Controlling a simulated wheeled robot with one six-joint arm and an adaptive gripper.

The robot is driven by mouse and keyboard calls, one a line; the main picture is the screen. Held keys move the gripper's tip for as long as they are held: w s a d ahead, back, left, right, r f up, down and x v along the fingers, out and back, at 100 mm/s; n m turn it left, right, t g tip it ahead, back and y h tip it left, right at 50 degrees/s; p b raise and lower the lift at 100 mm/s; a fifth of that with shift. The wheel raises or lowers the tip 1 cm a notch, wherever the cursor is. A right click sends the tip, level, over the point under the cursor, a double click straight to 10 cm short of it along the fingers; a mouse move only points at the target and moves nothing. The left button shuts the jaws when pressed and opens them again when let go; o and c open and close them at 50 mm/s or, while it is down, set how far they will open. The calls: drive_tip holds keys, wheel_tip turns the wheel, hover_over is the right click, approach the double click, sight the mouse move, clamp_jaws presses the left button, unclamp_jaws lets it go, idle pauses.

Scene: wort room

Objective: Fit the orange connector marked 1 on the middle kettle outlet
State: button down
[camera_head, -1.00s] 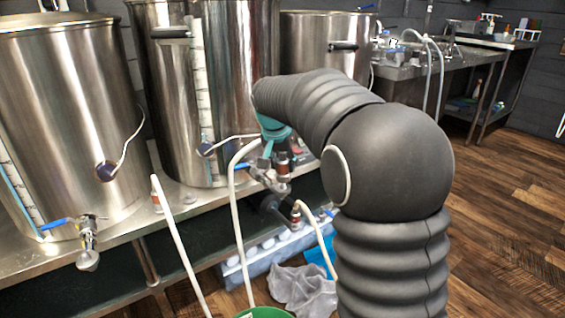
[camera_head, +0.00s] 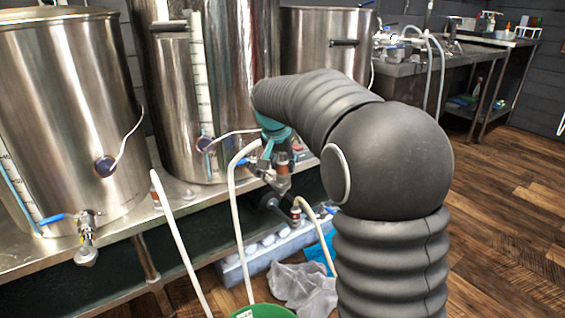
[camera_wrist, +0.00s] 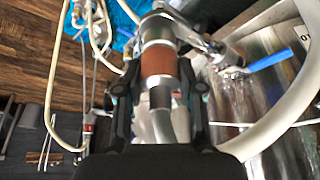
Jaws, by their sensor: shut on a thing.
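The middle kettle (camera_head: 175,90) stands on the steel bench. Its outlet is mostly hidden behind my gripper (camera_head: 275,160) in the head view; a bit of its blue handle (camera_head: 245,161) shows. In the wrist view the blue handle (camera_wrist: 268,61) and metal valve (camera_wrist: 215,50) are right of the fingers. My gripper (camera_wrist: 157,105) is shut on the orange-banded connector (camera_wrist: 160,66), which also shows in the head view (camera_head: 283,168). The connector's far end is close to the valve; I cannot tell whether they are joined. Its mark is not readable. A white hose (camera_head: 233,200) hangs from the gripper area.
Other hose ends with banded connectors stand at left (camera_head: 156,190) and right (camera_head: 296,212). The left kettle (camera_head: 60,120) has its own outlet (camera_head: 86,240). A green bucket (camera_head: 265,312), a crumpled grey cloth (camera_head: 303,288) and a grey crate (camera_head: 265,252) are below the bench.

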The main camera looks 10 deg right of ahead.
drive_tip(key=shift+f+b, duration=0.3)
drive_tip(key=shift+f, duration=0.2)
drive_tip(key=c, duration=0.6)
unclamp_jaws()
drive_tip(key=shift+c, duration=0.2)
drive_tip(key=shift+r, duration=0.1)
drive_tip(key=v, duration=1.2)
drive_tip(key=s+a+f+n+y, duration=0.1)
drive_tip(key=s+f+n, duration=0.3)
drive_tip(key=f, duration=0.3)
drive_tip(key=s+d+f+n, duration=0.1)
drive_tip(key=s+f, duration=0.2)
drive_tip(key=s, duration=1.1)
drive_tip(key=s+d+f+n+t+y, duration=0.1)
drive_tip(key=s+d+f, duration=0.1)
drive_tip(key=s, duration=1.2)
drive_tip(key=shift+d+f+t+p, duration=0.15)
drive_tip(key=shift+f+t+p, duration=0.15)
drive_tip(key=shift+f+p, duration=0.1)
